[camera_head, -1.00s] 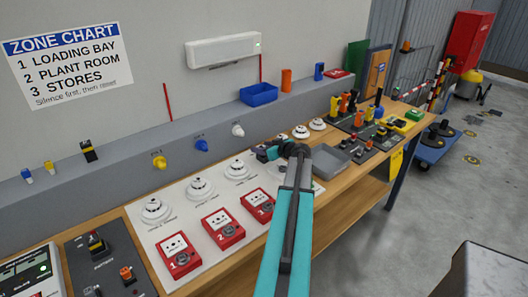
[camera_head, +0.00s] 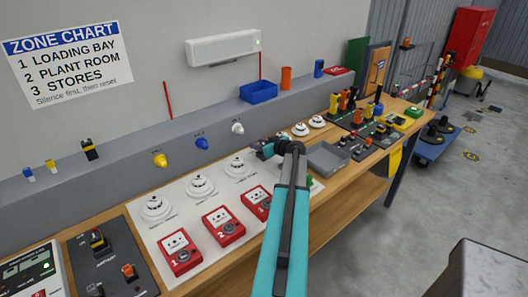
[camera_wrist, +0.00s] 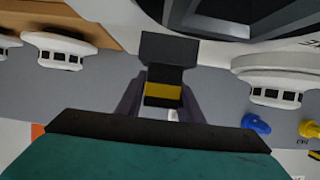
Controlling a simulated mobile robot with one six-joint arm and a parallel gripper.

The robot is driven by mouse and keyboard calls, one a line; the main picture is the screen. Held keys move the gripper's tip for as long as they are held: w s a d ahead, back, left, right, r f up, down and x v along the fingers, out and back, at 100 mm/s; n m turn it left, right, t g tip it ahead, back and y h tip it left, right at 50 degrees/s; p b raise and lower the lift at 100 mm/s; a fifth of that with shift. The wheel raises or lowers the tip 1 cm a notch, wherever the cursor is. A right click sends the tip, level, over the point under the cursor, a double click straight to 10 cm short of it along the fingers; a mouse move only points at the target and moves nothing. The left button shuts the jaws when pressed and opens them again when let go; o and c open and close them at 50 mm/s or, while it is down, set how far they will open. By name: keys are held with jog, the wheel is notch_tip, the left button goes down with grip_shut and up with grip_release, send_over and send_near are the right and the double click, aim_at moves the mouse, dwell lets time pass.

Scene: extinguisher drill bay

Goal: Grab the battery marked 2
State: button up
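My gripper (camera_wrist: 160,104) is at the bench, over the white panel, and its fingers close on both sides of a black block with a yellow band (camera_wrist: 163,94). The block looks like a battery; no number is readable on it. In the head view my gripper (camera_head: 264,149) is small and dark, and the block cannot be made out. A similar black and yellow block (camera_head: 89,150) stands on the grey ledge at the left. Several yellow, orange and dark upright pieces (camera_head: 344,100) stand at the bench's far end, too small to read.
Smoke detectors (camera_head: 200,187) and red call points (camera_head: 223,225) line the white panel below my gripper. A grey tray (camera_head: 328,158) lies just right of it. A blue bin (camera_head: 258,93) stands behind.

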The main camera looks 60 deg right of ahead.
grip_shut()
jog(key=shift+r, duration=0.2)
jog(key=shift+r+b, duration=1.2)
jog(key=shift+r, duration=0.35)
jog(key=s+a+b, duration=0.1)
jog(key=s+a, duration=0.1)
jog(key=s, duration=0.3)
jog(key=s+a+r+b, duration=0.1)
jog(key=s+b, duration=0.1)
jog(key=s, duration=0.3)
jog(key=s+a+b, duration=0.2)
jog(key=s, duration=0.3)
jog(key=shift+a+r, duration=0.3)
